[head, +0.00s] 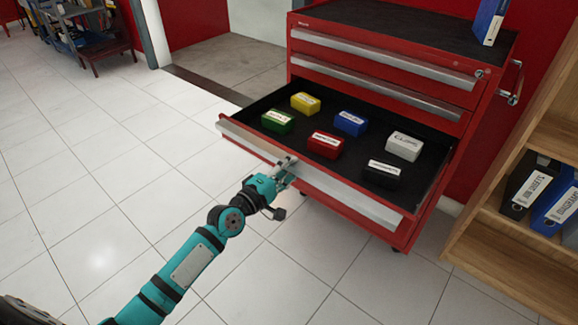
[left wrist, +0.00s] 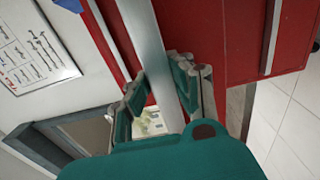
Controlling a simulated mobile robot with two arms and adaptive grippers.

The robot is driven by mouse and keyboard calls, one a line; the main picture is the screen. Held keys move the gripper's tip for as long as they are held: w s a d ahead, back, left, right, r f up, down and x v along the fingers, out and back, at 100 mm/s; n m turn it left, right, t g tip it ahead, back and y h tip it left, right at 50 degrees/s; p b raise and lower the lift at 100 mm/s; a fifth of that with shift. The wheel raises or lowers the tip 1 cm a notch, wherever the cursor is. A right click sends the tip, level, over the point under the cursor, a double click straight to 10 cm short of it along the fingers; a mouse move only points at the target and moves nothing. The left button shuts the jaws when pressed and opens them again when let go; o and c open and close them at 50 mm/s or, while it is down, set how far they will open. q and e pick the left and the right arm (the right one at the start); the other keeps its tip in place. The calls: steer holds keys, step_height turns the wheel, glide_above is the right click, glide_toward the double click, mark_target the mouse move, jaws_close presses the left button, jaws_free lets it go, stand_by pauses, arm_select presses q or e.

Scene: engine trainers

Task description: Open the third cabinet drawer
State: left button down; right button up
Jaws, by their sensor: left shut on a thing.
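The red cabinet (head: 450,55) has two closed drawers above and a third drawer (head: 350,165) pulled well out. The third drawer has a black lining and a long silver handle strip (head: 350,199) along its front. My left gripper (head: 287,168) is at the left half of this strip and shut on it. In the left wrist view the gripper's fingers (left wrist: 161,80) lie on both sides of the silver strip (left wrist: 163,55). My right gripper is not in view.
Several small labelled boxes, among them yellow (head: 306,103), green (head: 277,121) and red (head: 326,145), sit in the open drawer. A wooden shelf (head: 500,235) with binders stands close on the right. The tiled floor (head: 110,180) to the left is clear.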

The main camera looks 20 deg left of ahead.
arm_select(q)
steer(key=shift+s+f, duration=0.4)
steer(key=shift+f, duration=0.15)
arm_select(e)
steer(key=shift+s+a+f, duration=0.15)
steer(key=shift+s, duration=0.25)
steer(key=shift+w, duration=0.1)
arm_select(q)
steer(key=c, duration=1.3)
jaws_free()
steer(key=shift+w, duration=0.1)
steer(key=shift+o, duration=0.5)
steer(key=shift+r, duration=0.2)
steer(key=v, duration=1.2)
steer(key=shift+w, duration=0.1)
